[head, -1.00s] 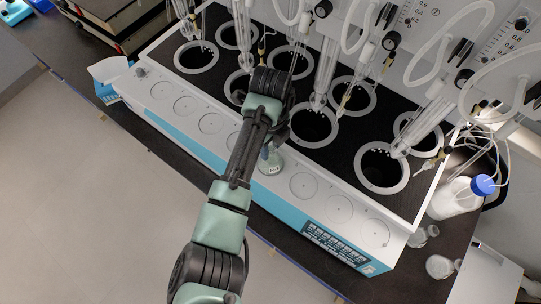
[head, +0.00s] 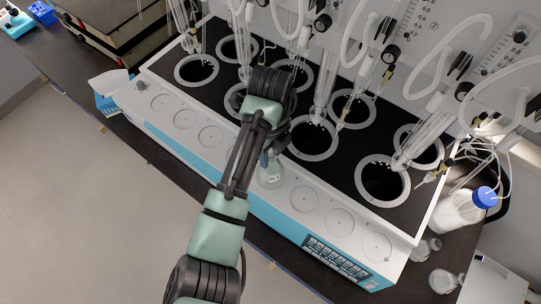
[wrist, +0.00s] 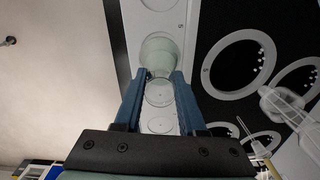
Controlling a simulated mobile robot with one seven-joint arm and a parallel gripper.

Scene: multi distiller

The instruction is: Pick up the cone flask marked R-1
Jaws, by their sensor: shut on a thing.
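The cone flask marked R-1 (head: 271,176) is clear glass with a pale green tint and a white label, on the front ledge of the distiller. My gripper (head: 265,157) is at its neck from above; my arm partly hides it. In the wrist view my gripper (wrist: 161,77) has its blue fingers on both sides of the flask neck, shut on it, with the flask body (wrist: 160,52) beyond the fingertips. I cannot tell whether the flask base touches the ledge.
The distiller's white ledge (head: 236,145) has a row of round marked spots. Behind it are several black ringed wells (head: 383,182) with glass tubes and hoses above. A white bottle with a blue cap (head: 461,207) and small glassware (head: 443,280) stand at the right. Open floor lies at left.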

